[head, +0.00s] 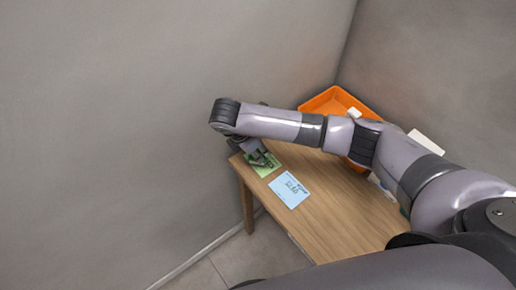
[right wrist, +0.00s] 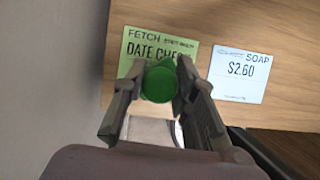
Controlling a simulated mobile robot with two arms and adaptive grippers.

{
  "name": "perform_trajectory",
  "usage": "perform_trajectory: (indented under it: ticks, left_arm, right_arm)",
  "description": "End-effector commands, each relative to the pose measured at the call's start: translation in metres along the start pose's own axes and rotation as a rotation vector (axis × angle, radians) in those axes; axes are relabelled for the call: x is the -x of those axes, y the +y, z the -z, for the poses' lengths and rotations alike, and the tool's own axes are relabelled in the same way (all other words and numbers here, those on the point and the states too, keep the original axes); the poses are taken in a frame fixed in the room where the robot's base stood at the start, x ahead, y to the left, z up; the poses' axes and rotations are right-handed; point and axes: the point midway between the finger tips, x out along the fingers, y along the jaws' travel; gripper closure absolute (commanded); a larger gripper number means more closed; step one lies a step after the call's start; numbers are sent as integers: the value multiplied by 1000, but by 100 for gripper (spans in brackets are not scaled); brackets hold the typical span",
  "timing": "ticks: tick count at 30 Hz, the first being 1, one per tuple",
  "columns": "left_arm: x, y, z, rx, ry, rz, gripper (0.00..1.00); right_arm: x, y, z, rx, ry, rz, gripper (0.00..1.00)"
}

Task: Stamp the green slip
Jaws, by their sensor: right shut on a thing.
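The green slip (head: 263,170) lies flat at the far left end of the wooden table, partly hidden by my right gripper (head: 257,155). In the right wrist view the green slip (right wrist: 145,38) shows the words "FETCH" and "DATE CHE", with the rest covered. My right gripper (right wrist: 162,92) is shut on a green round-topped thing, seemingly the stamp (right wrist: 158,84), which overlaps the lower part of the slip in that view. I cannot tell whether its underside touches the slip. My left gripper is not in view.
A pale blue slip (head: 289,190) reading "SOAP $2.60" (right wrist: 240,75) lies beside the green one. An orange tray (head: 325,101) stands at the back, partly behind my right arm. A white card (head: 427,142) shows at the right. Walls close in behind and left.

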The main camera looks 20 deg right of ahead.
Motion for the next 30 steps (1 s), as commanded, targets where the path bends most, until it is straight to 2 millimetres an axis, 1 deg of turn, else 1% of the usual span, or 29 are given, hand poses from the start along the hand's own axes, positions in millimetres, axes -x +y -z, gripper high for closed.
perform_trajectory:
  ticks: [30]
  left_arm:
    - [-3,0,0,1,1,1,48]
  right_arm:
    - [-9,0,4,0,0,0,92]
